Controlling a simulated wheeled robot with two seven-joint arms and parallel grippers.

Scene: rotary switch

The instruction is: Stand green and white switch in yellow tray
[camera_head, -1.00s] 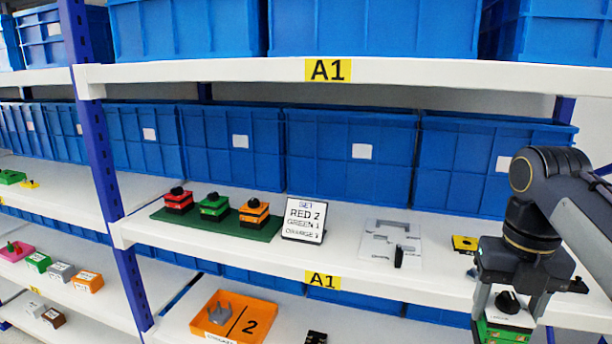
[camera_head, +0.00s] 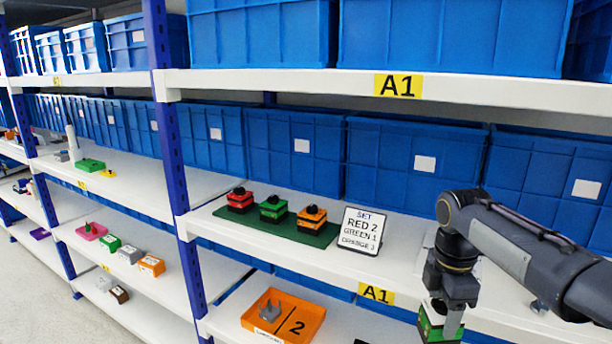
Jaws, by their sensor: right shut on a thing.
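My right gripper (camera_head: 440,318) is at the lower right, shut on a green and white switch (camera_head: 431,331). The switch is held in front of the middle shelf's edge; the fingers hide part of it, and its bottom is cut off by the picture edge. No clearly yellow tray shows. An orange tray (camera_head: 268,303) marked 2 lies on the lower shelf, left of the gripper, with a grey piece in its left part. My left gripper is not in view.
Red, green and orange switches (camera_head: 272,207) stand on a green board on the middle shelf. Beside them is a sign (camera_head: 362,231). A blue upright (camera_head: 178,160) divides the shelves. Small blocks (camera_head: 129,255) lie on the left lower shelf.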

